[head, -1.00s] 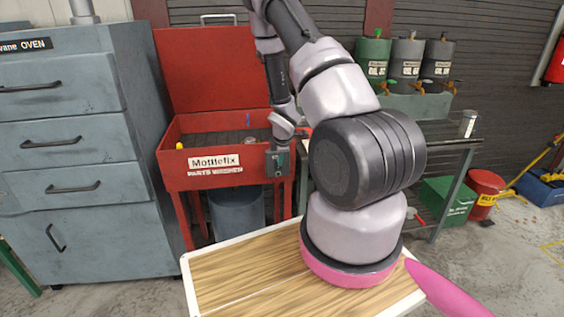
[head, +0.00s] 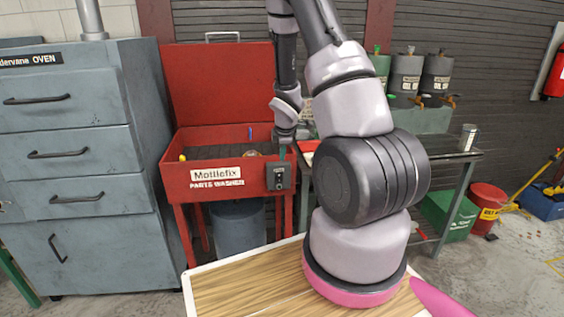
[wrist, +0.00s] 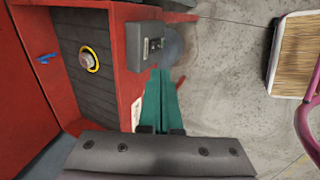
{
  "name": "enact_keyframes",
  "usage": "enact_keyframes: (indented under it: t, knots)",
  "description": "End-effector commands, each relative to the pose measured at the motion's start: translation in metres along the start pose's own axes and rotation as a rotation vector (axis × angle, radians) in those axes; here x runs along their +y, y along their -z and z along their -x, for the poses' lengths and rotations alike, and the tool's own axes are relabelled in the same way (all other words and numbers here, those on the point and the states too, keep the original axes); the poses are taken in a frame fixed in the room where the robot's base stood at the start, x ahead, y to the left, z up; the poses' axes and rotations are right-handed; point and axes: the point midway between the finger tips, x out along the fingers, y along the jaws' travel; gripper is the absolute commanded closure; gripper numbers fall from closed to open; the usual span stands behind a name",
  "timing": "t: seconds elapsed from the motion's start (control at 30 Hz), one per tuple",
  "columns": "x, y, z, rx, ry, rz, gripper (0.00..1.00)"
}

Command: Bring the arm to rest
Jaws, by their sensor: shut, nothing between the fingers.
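My gripper shows in the wrist view (wrist: 163,100) as two teal fingers pressed together, shut with nothing between them. In the head view my arm rises from the wooden-topped base, bends over and hangs down in front of the red parts washer (head: 203,168). Its end is just above the dark switch box (head: 279,176) on the washer's front right corner; the fingers are mostly hidden or too small there. In the wrist view the switch box (wrist: 148,45) lies beyond the fingertips, beside the washer's red wall (wrist: 119,60). I cannot tell whether the fingers touch it.
The washer tub holds a round part with a yellow ring (wrist: 89,59). A grey oven cabinet (head: 80,170) stands left. At right are a shelf with oil containers (head: 405,75), a green box (head: 448,215) and a red bucket (head: 486,205). Floor between washer and my base is clear.

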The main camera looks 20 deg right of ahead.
Motion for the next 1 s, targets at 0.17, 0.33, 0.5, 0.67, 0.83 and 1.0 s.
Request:
enact_keyframes:
  t: [0.17,0.33,0.5,0.67,0.83,1.0]
  knots:
    - [0.0,0.0,0.003,0.0,0.001,0.001,1.0]
    - [0.0,0.0,0.002,0.0,0.0,0.001,1.0]
    - [0.001,0.0,0.002,0.0,0.0,0.001,1.0]
    - [0.008,0.001,0.017,-0.002,-0.014,-0.046,1.0]
    - [0.027,0.005,0.08,-0.006,-0.054,-0.268,1.0]
    - [0.033,0.01,0.166,0.018,-0.083,-0.581,1.0]
